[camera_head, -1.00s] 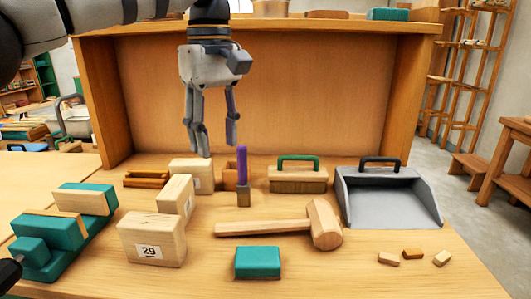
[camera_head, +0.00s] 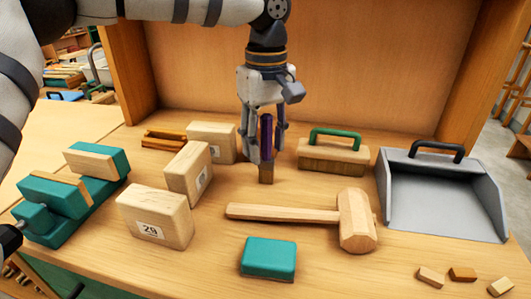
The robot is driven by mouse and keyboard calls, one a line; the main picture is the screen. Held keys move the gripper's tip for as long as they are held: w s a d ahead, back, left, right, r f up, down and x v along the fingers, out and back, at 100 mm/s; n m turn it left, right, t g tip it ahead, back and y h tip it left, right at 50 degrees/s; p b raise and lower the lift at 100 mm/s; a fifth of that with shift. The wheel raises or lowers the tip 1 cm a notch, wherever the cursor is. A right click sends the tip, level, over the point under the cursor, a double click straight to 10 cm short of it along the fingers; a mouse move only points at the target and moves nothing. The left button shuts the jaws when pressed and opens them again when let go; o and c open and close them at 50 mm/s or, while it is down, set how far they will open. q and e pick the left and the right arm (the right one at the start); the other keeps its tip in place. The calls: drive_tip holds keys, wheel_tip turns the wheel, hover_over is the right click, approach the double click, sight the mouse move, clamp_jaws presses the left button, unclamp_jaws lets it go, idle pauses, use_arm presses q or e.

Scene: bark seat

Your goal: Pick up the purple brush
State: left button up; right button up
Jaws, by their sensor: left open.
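The purple brush (camera_head: 266,135) stands upright on the bench, its purple handle up and a brownish block-like end at the bottom. My left gripper (camera_head: 262,155) points straight down over it. Its fingers are open, one on each side of the purple handle as seen from here. I cannot tell whether either finger touches the handle. My right gripper is not in view.
Pale wooden blocks (camera_head: 155,218) stand left of the brush. A green-handled wooden brush (camera_head: 333,157) and a grey dustpan (camera_head: 440,205) are to the right. A wooden mallet (camera_head: 285,212) and a teal block (camera_head: 268,258) lie in front. A wooden back panel (camera_head: 390,75) rises behind.

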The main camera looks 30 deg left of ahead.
use_arm(q)
drive_tip(key=shift+w+f, duration=0.1)
drive_tip(key=shift+f, duration=0.25)
clamp_jaws()
drive_tip(key=shift+r, duration=0.1)
wheel_tip(320, 180, up, 3)
drive_tip(key=shift+r, duration=0.1)
drive_tip(key=s+a+r+p, duration=0.2)
drive_tip(key=s+a+r, duration=0.1)
drive_tip(key=s+r, duration=0.6)
drive_tip(key=s, duration=0.4)
drive_tip(key=shift+s+a+r+p, duration=0.25)
drive_tip(key=shift+a+r+p, duration=0.1)
drive_tip(key=shift+p, duration=0.05)
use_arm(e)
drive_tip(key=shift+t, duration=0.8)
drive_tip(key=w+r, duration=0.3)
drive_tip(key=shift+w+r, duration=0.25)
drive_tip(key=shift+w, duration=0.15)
